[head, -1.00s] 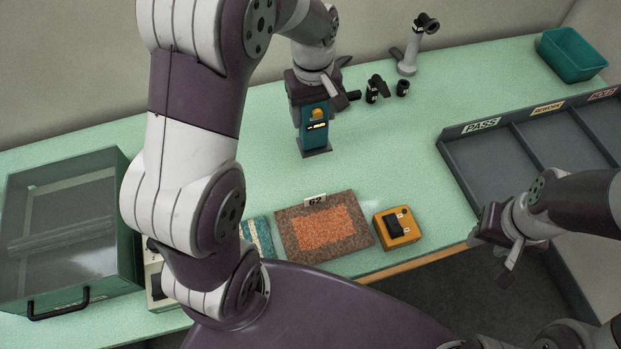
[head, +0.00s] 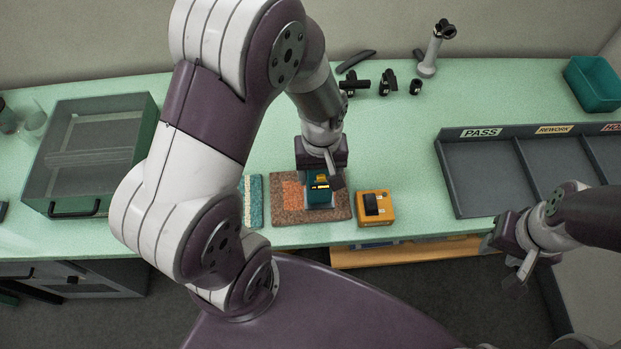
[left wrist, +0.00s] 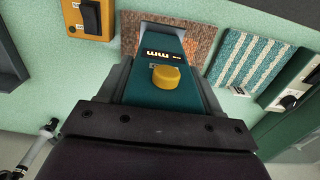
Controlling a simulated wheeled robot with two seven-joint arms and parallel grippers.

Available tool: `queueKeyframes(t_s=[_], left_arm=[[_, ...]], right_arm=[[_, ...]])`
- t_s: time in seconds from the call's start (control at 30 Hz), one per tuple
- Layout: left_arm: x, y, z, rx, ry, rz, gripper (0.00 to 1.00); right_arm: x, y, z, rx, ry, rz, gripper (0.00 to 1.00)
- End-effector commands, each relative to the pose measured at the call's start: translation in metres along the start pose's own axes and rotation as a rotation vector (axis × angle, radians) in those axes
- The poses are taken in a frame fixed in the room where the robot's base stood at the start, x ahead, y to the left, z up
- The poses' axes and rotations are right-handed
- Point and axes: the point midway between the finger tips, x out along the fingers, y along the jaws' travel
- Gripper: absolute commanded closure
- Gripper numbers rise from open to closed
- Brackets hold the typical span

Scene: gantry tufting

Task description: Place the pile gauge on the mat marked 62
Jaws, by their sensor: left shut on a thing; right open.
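The pile gauge (head: 319,192) is a teal block with a small lit display and a yellow knob. My left gripper (head: 322,172) is shut on it, over the right part of the brown and orange mat (head: 284,222). The gauge also shows in the left wrist view (left wrist: 150,85), with the mat (left wrist: 200,42) behind it. I cannot tell whether its base touches the mat. The mat's 62 label, seen earlier, is hidden now behind my gripper or the gauge. My right gripper (head: 517,262) is open and empty, off the table's front edge at the right.
An orange box (head: 375,208) stands close to the mat's right side. A teal striped mat (head: 254,202) lies to its left. A clear-lidded case (head: 92,155) is at the left, sorting trays (head: 480,178) at the right. Small black parts (head: 387,82) and a teal bin (head: 594,84) are at the back.

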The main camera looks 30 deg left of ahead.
Motion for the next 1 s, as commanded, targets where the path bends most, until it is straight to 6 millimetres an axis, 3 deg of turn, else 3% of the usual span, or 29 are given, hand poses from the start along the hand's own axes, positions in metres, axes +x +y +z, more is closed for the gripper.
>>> queueKeyframes(t_s=[0.13, 0.43, 0.83, 0.87, 0.9, 1.0], left_arm=[[0.014, -0.017, -0.021, -0.003, 0.000, 0.000, 0.83], [0.055, -0.021, -0.026, 0.002, -0.001, 0.000, 0.83], [0.065, -0.021, -0.026, 0.002, 0.001, 0.001, 0.83], [0.064, -0.021, -0.026, 0.002, 0.001, 0.001, 0.26], [0.063, -0.021, -0.026, 0.002, 0.001, 0.001, 0.13], [0.063, -0.021, -0.026, 0.002, 0.001, 0.001, 0.10]], right_arm=[[-0.007, 0.000, -0.001, 0.000, 0.000, 0.000, 0.57], [-0.016, 0.000, -0.002, 0.000, 0.000, 0.000, 0.57], [-0.012, 0.000, -0.001, 0.000, 0.000, 0.000, 0.57], [-0.013, 0.000, -0.001, 0.000, 0.000, 0.000, 0.57], [-0.013, 0.000, -0.001, 0.000, 0.000, 0.000, 0.57], [-0.013, 0.000, -0.001, 0.000, 0.000, 0.000, 0.57]])
